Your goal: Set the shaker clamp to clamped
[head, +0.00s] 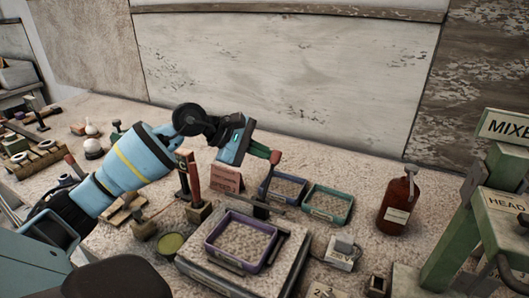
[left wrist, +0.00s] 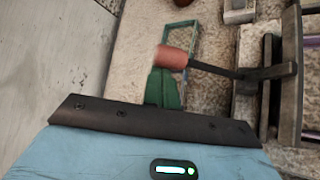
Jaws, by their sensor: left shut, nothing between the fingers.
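The shaker (head: 292,262) is a grey platform at the front centre of the head view, bearing a purple tray (head: 212,236) of pale grains. Its clamp lever has a red grip (head: 275,157) and a dark rod, standing up from a dark bracket at the tray's back edge. In the left wrist view the red grip (left wrist: 171,57) and the rod (left wrist: 212,69) leading to the bracket (left wrist: 268,73) show clearly. My left gripper (head: 260,150) is shut and empty, its green fingertips (left wrist: 164,90) right beside the red grip; I cannot tell whether they touch. My right gripper is not in view.
Blue (head: 284,187) and green (head: 328,204) trays lie behind the shaker. A brown bottle (head: 397,205) stands right of them, before the green mixer stand (head: 452,235). A red-handled lever post (head: 195,190) stands left of the shaker. The wall (head: 290,75) rises behind.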

